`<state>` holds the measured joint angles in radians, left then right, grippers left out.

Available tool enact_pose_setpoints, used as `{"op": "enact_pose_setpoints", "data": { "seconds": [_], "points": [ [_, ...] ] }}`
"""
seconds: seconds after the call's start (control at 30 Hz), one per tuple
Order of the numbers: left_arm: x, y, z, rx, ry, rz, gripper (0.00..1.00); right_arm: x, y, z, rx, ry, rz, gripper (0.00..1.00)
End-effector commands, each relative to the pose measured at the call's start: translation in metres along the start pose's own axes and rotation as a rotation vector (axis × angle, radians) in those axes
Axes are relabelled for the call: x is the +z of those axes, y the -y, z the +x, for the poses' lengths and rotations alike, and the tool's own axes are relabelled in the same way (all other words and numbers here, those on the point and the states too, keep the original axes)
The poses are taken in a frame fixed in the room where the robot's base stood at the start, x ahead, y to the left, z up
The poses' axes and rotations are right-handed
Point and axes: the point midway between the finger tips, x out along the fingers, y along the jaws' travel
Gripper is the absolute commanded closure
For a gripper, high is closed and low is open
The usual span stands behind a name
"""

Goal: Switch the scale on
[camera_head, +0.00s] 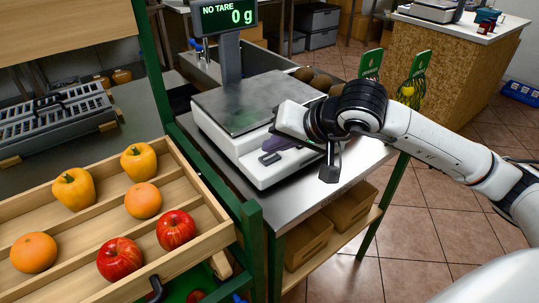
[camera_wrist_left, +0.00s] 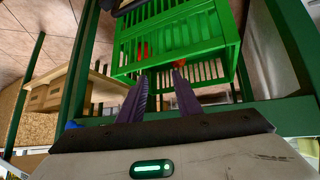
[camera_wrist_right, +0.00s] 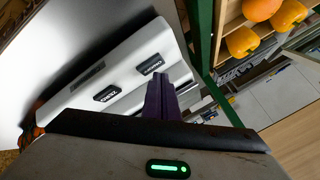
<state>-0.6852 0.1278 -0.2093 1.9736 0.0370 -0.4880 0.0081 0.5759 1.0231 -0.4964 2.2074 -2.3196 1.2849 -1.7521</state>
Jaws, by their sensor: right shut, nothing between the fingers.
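The scale (camera_head: 222,143) stands on a steel-topped table, with a flat grey pan and a white front panel. Its display (camera_head: 224,16) on a post is lit and reads "NO TARE" and "0 g". My right gripper (camera_head: 268,146) is shut and empty, with its purple fingers low over the front panel. In the right wrist view the shut fingers (camera_wrist_right: 159,80) are close to one dark button (camera_wrist_right: 150,64); whether they touch it I cannot tell. A second dark button (camera_wrist_right: 107,93) lies further left. My left gripper (camera_wrist_left: 162,80) is open and empty, facing a green crate.
A wooden tray (camera_head: 75,240) with oranges, red apples and yellow peppers is at the left, beside a green post (camera_head: 156,70). Brown round produce (camera_head: 312,78) lies behind the scale. The green crate (camera_wrist_left: 180,40) fills the top of the left wrist view. Tiled floor is free at the right.

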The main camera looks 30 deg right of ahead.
Motion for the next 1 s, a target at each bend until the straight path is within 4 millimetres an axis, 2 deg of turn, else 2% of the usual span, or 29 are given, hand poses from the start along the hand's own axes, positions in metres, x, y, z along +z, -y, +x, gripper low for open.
{"op": "enact_pose_setpoints", "data": {
  "seconds": [0.33,0.8,1.0],
  "points": [
    [-0.002,0.000,-0.002,0.000,0.000,0.000,0.69,-0.003,0.003,-0.004,0.000,0.000,0.000,1.00],
    [-0.020,-0.002,-0.020,0.000,0.000,0.000,0.69,-0.027,0.027,-0.037,0.000,-0.001,-0.001,1.00],
    [-0.023,-0.002,-0.023,0.000,0.000,0.000,0.69,-0.031,0.031,-0.043,0.001,0.001,0.000,1.00]
  ]
}}
